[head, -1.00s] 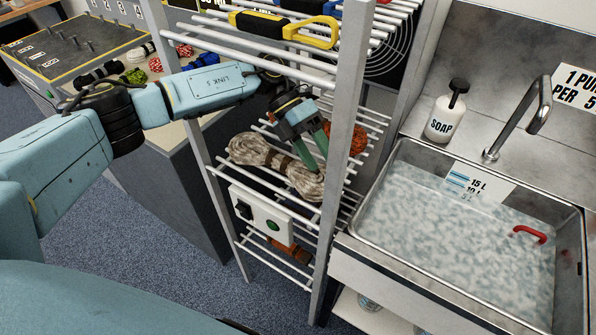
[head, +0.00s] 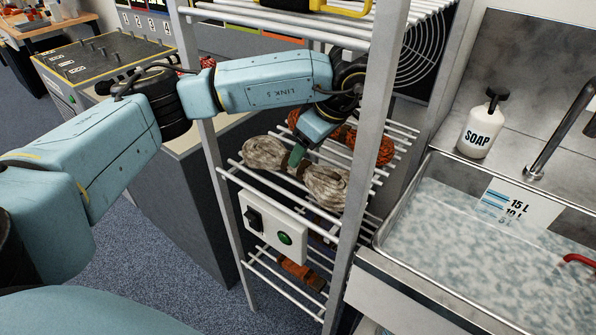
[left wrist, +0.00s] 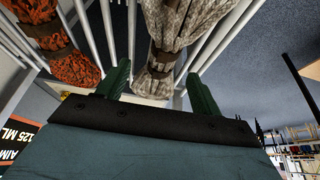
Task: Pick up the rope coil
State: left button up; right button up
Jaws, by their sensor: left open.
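The beige-grey rope coil (head: 327,187) lies on a slatted rack shelf in the head view, with a brown band round its middle. My left gripper (head: 296,157) is at this band, with a green finger showing just above the coil and the rest hidden by the arm. In the left wrist view, the two green fingers of the left gripper (left wrist: 158,70) are apart, and the coil (left wrist: 185,22) shows between them. I cannot tell whether they touch it. My right gripper is not in view.
An orange rope coil (head: 371,148) lies behind on the same shelf; it also shows in the left wrist view (left wrist: 40,12). A rack post (head: 362,150) stands right of my arm. A white switch box (head: 268,228) hangs below. A water-filled sink (head: 470,250) is at right.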

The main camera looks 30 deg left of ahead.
pick_arm(q)
jog(key=shift+a+f, duration=0.2)
jog(key=shift+f, duration=0.3)
jog(key=x, duration=0.2)
jog(key=b+x, duration=0.1)
jog(key=x, duration=0.1)
jog(key=shift+s+a+f, duration=0.1)
jog(key=shift+s+f, duration=0.1)
jog(key=shift+f, duration=0.2)
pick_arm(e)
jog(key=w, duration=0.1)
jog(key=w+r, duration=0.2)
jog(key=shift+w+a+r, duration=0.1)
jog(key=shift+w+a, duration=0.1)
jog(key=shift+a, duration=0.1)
pick_arm(q)
jog(key=shift+c, duration=0.3)
jog(key=shift+r, duration=0.1)
grip_shut()
